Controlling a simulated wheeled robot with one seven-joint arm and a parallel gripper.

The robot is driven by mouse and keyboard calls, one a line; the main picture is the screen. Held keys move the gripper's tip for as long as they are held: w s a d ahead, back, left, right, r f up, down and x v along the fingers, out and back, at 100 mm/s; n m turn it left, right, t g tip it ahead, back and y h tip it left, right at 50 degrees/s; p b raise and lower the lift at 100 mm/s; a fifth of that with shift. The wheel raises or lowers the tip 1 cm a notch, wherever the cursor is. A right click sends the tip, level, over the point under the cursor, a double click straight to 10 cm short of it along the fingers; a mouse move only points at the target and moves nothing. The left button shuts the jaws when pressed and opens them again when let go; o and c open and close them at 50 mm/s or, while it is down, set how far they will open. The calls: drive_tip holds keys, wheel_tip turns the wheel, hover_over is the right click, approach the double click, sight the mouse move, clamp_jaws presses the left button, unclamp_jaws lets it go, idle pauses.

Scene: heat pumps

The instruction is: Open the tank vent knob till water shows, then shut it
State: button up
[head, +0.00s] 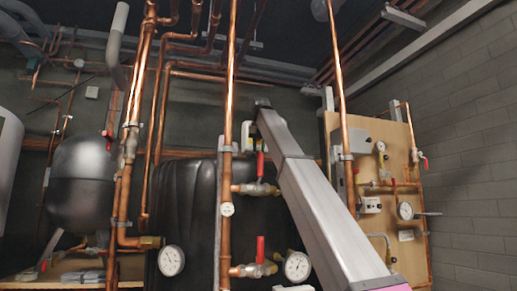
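A large black tank (185,215) stands in the middle, behind copper pipes. A long grey link (315,205), which looks like my arm, slants from the lower right up to a dark joint (263,103) near the tank's top. It covers the tank's right part. A small pale and dark shape (250,132) shows beside it at the tank's top edge; I cannot tell whether it is my gripper or a fitting. No fingers are clear. I cannot make out the vent knob, and no water shows.
Red-handled valves (260,247) and dial gauges (171,260) sit on pipes before the tank. A copper pipe (229,110) stands left of the link. A wooden panel (393,140) is at right, a grey round vessel (82,180) at left.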

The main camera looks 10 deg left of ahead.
drive_tip(key=shift+a+m+h, duration=0.15)
drive_tip(key=shift+m+h, duration=0.65)
drive_tip(key=shift+m, duration=1.4)
drive_tip(key=o, duration=0.9)
drive_tip(key=shift+o, duration=0.2)
drive_tip(key=shift+a, duration=0.1)
